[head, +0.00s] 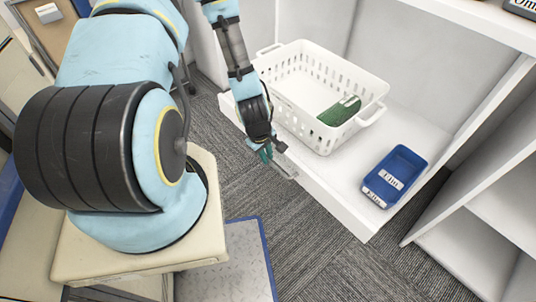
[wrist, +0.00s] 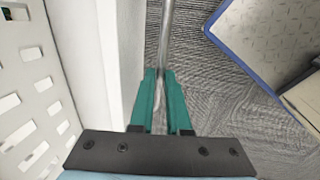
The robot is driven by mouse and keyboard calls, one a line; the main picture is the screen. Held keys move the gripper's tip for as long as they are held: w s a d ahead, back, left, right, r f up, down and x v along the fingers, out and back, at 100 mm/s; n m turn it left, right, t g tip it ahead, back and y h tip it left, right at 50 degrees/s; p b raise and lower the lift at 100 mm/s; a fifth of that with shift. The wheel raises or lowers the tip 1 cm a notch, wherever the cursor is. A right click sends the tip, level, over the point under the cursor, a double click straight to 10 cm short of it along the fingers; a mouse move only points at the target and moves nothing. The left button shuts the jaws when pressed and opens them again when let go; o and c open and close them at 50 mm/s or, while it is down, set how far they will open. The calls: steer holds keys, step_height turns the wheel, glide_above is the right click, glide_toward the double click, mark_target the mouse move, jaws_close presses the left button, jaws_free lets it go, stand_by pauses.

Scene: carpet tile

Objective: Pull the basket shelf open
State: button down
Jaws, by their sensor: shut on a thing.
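The basket shelf (head: 335,200) is a white pull-out shelf low in a white unit. Its front stands out beyond the unit's right side panel. A metal bar handle (head: 286,168) runs along its front face. The handle also shows in the wrist view (wrist: 167,35), running up from between the fingers. My gripper (head: 266,155) is at the handle's left part, with its teal fingers (wrist: 160,85) shut on the bar. A white perforated basket (head: 290,114) stands on the shelf, its holed wall at the left of the wrist view (wrist: 32,80).
A green item (head: 340,111) lies in the basket. A blue labelled bin (head: 398,174) sits at the shelf's right. Another white shelf unit (head: 485,215) stands at the right. A blue-edged grey panel (head: 235,262) lies below my arm. Grey carpet (head: 300,235) is clear in front.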

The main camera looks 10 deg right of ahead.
steer(key=c, duration=0.9)
jaws_free()
steer(key=p+v, duration=0.1)
steer(key=v, duration=0.9)
steer(key=shift+r, duration=0.4)
steer(key=shift+r, duration=0.1)
steer(key=w+a+r+m+y, duration=0.1)
steer(key=a+r+m, duration=0.1)
steer(key=a+r, duration=0.45)
steer(key=w+a+r+m, duration=0.1)
steer(key=a+r+m, duration=0.25)
steer(key=r, duration=0.65)
steer(key=w+a+r+m+y, duration=0.1)
steer(key=a+r+m, duration=0.1)
steer(key=a+r, duration=0.5)
steer(key=r+p, duration=0.4)
steer(key=d+r+p, duration=0.1)
steer(key=r+p, duration=0.3)
steer(key=r, duration=0.1)
steer(key=r+p, duration=0.4)
steer(key=shift+s+d+r+p, duration=0.2)
steer(key=shift+s+r+p, duration=0.05)
steer(key=shift+r+p, duration=0.1)
